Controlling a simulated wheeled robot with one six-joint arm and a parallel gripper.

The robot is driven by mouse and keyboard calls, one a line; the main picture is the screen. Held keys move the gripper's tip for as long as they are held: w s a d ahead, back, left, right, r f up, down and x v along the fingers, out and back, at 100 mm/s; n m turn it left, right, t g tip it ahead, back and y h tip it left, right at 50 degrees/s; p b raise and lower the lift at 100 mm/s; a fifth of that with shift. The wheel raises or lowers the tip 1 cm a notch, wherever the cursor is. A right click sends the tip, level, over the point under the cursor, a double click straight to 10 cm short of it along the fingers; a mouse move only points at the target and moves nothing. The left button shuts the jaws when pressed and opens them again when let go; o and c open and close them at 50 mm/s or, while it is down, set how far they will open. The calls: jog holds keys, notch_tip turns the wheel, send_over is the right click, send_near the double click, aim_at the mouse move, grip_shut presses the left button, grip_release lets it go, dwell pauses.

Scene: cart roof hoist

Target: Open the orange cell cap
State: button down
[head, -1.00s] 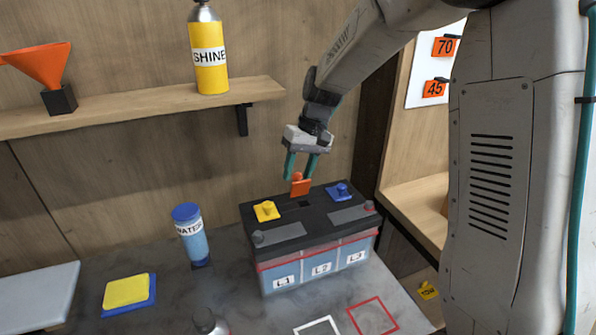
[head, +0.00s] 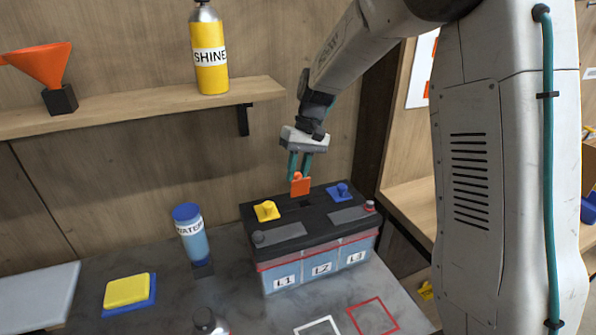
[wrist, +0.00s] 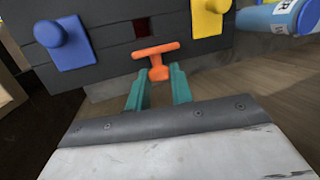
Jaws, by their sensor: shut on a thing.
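The orange cell cap (head: 300,187) stands raised on edge above the top of the black battery (head: 283,213), behind its middle. My gripper (head: 299,176) is at its upper part, fingers pointing down, shut on the cap's orange knob. In the wrist view, the orange cap's T-shaped knob (wrist: 157,52) sits at the tips of my teal fingers (wrist: 158,82). A dark square opening (head: 306,203) shows in the battery top below the cap, and a dark red opening shows in the wrist view (wrist: 142,27). The cap's hinge is not clearly visible.
A yellow cap (head: 266,210) and a blue cap (head: 340,191) lie flat on either side. A water bottle (head: 190,233) stands left of the battery. A shelf (head: 150,103) with a SHINE bottle (head: 209,50) and orange funnel (head: 42,65) is above left.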

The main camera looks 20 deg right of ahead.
jog(key=shift+w+f+m+g, duration=0.1)
jog(key=shift+w+f+g, duration=0.2)
jog(key=shift+g, duration=0.35)
jog(key=shift+w+f+m+g, duration=0.15)
jog(key=shift+w+g, duration=0.25)
jog(key=shift+g, duration=0.3)
jog(key=shift+w+f+m+g, duration=0.1)
jog(key=shift+w+f+g, duration=0.2)
jog(key=shift+g, duration=0.35)
jog(key=c, duration=1.2)
grip_release()
jog(key=shift+w, duration=0.1)
jog(key=shift+c, duration=0.2)
jog(key=shift+r, duration=0.15)
jog(key=s+r, duration=0.1)
jog(key=s, duration=0.4)
jog(key=s+r, duration=0.2)
jog(key=s, duration=0.3)
jog(key=s+r, duration=0.1)
jog(key=s, duration=0.5)
jog(key=shift+r, duration=0.4)
